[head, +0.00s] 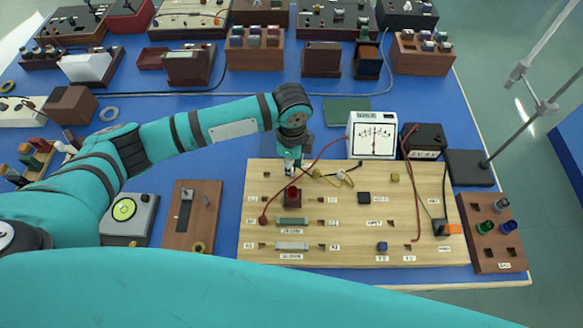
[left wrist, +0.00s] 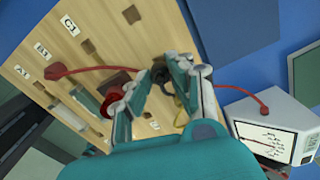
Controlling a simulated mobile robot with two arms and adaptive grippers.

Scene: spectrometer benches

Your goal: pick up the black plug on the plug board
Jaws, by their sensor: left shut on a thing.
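The wooden plug board (head: 330,215) lies on the blue bench and carries sockets, labels and small parts. My left gripper (head: 291,168) reaches down over its back left part, behind a red round part (head: 293,193). In the left wrist view the left gripper (left wrist: 160,84) is shut on the black plug (left wrist: 160,72), which shows as a small dark piece between the fingertips. The fingers hide most of the plug, and I cannot tell whether it touches the board. My right gripper is not in view.
Red leads run close to the gripper, one to a white meter (head: 373,135). A black block (head: 364,197) and a blue block (head: 382,246) sit on the board. A dark wooden holder (head: 493,232) stands right of it. Boxes crowd the back of the bench.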

